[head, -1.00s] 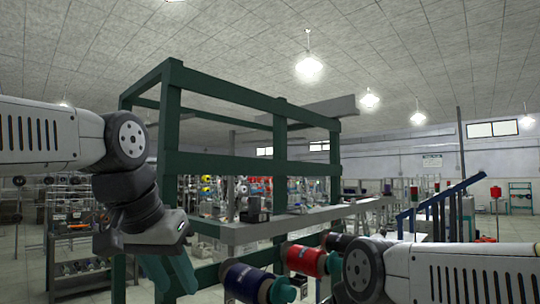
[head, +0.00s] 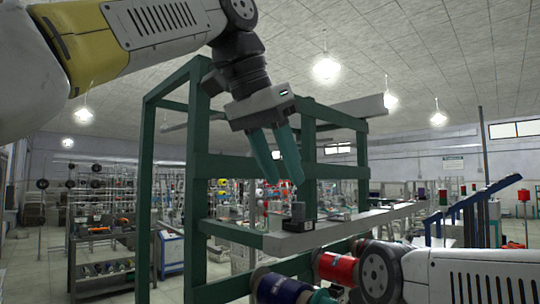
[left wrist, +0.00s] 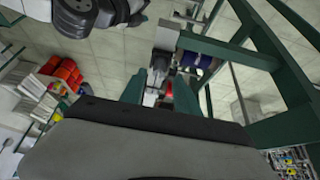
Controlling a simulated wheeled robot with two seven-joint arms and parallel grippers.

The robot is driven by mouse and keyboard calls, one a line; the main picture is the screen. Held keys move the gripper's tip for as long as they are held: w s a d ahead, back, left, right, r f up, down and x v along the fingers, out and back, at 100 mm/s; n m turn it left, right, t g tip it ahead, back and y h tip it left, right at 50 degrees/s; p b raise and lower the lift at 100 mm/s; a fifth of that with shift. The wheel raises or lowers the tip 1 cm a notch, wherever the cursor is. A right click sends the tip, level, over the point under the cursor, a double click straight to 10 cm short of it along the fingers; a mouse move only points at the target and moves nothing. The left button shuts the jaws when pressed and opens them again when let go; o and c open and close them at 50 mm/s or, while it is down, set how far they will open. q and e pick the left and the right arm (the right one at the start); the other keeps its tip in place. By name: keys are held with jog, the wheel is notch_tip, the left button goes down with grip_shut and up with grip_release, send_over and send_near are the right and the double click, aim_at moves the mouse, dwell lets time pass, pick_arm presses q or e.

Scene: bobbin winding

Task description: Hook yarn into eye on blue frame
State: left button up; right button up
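My left gripper (head: 283,183) hangs down with its two teal fingers apart and nothing visible between them. It is in front of the green rack, above a grey shelf rail. In the left wrist view the fingers (left wrist: 160,92) are also apart. A slanted blue frame (head: 485,204) stands at the right in the head view, well away from the left gripper. I cannot make out an eye on it or a loose yarn strand. A blue yarn bobbin (head: 279,288) and a red one (head: 336,268) sit low in front. My right arm enters at lower right; its gripper is not visible.
The green rack (head: 196,190) has posts and crossbars close around the left gripper. A small dark device (head: 298,214) stands on the grey rail (head: 335,232) below the fingers. A cart (head: 100,262) and shelves stand behind at left, with open floor between.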

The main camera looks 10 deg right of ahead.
pick_arm(q)
jog(key=shift+x, duration=3.05)
grip_shut()
jog(key=shift+r, duration=2.3)
